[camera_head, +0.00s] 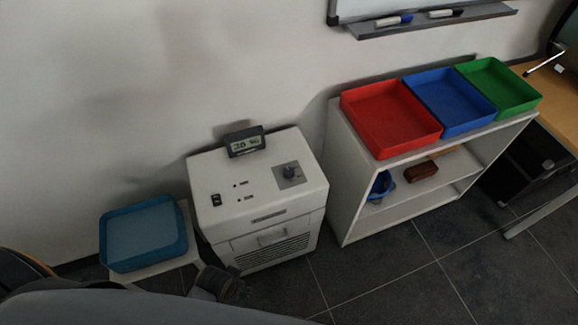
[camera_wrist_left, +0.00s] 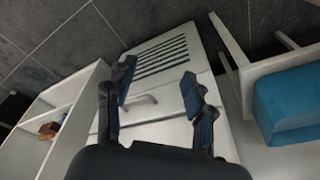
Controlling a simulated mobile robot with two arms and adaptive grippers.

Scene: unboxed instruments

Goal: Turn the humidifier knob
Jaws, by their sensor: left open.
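The humidifier (camera_head: 258,215) is a white box standing on the floor against the wall. A small display (camera_head: 245,142) reading about 36 % stands at the back edge. My left gripper (camera_head: 218,283) is low in front of the humidifier's lower left, away from the knob. In the left wrist view my left gripper (camera_wrist_left: 160,88) is open and empty, with the humidifier's front vent (camera_wrist_left: 163,56) and handle beyond the fingers. The knob does not show there. My right gripper is not in view.
A white shelf (camera_head: 345,185) stands right of the humidifier, with red (camera_head: 390,115), blue (camera_head: 450,100) and green (camera_head: 500,85) trays on top. Tiled floor in front of the shelf is clear.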

